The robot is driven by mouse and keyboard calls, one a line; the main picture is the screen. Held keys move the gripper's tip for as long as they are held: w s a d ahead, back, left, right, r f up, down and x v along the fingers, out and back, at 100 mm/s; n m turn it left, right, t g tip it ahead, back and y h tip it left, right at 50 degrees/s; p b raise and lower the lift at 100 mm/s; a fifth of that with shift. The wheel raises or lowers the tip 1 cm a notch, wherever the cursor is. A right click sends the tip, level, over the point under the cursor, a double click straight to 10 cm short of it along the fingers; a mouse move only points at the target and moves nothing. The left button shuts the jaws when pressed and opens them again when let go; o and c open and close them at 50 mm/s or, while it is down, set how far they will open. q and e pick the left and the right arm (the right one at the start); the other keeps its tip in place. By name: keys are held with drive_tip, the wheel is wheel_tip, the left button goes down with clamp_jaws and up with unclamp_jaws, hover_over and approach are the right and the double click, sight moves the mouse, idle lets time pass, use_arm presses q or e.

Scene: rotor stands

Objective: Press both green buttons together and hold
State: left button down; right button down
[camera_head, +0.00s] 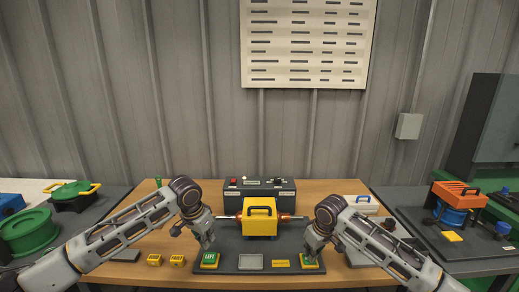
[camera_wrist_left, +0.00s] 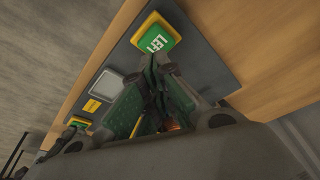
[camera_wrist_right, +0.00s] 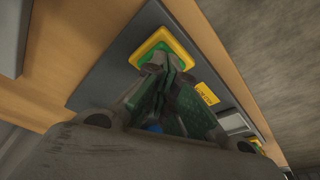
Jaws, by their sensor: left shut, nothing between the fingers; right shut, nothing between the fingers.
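The left green button (camera_head: 209,259), marked "LEFT" on a yellow base, sits at the left end of the dark panel (camera_head: 228,255). It also shows in the left wrist view (camera_wrist_left: 156,38). My left gripper (camera_head: 208,246) is shut and empty, its tips at the button's near edge in the wrist view; I cannot tell if they touch. The right green button (camera_head: 309,263) sits at the panel's right end and shows in the right wrist view (camera_wrist_right: 157,52). My right gripper (camera_head: 307,256) is shut and empty, its tips over the button, partly hiding it; contact is unclear.
A yellow rotor housing (camera_head: 260,221) with a shaft stands behind the panel, between my arms. A dark control box (camera_head: 259,190) stands behind it. Small yellow blocks (camera_head: 154,260) lie left of the panel. A grey plate (camera_head: 250,262) lies between the buttons.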

use_arm(q)
drive_tip(key=shift+v, duration=0.85)
use_arm(e)
drive_tip(key=shift+f, duration=0.15)
use_arm(q)
drive_tip(key=shift+w+d, duration=0.1)
drive_tip(key=shift+w, duration=0.1)
use_arm(e)
drive_tip(key=shift+v, duration=0.8)
drive_tip(key=w+v, duration=0.1)
drive_tip(key=v, duration=0.5)
drive_tip(key=shift+w+a+r, duration=0.35)
drive_tip(key=shift+a+r, duration=0.1)
